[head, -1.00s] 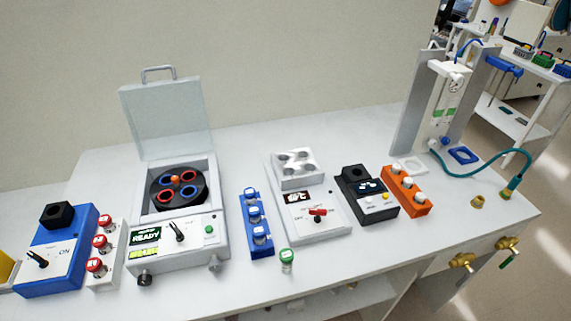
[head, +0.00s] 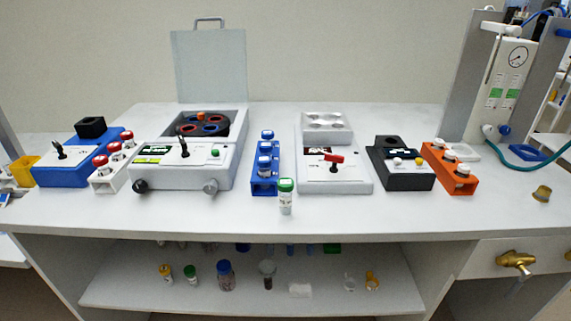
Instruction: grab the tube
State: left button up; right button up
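A small clear tube with a green cap (head: 286,196) stands upright by itself near the front edge of the bench, just right of the blue rack. Other tubes sit in racks: blue-capped ones in the blue rack (head: 265,187), red-capped ones in the white rack (head: 104,178), and white-capped ones in the orange rack (head: 458,184). Neither of my grippers is in the head view.
An open-lidded centrifuge (head: 183,177) stands left of the blue rack. A grey device with a red switch (head: 333,178) and a black device (head: 403,178) stand to the right. A lower shelf (head: 330,302) holds several bottles. The bench front (head: 330,222) near the green-capped tube is clear.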

aim_at(286, 186)
jog(key=i+j, duration=0.15)
jog(key=i, duration=0.35)
jog(key=i+j, duration=0.1)
jog(key=i, duration=0.4)
jog(key=k, duration=0.35)
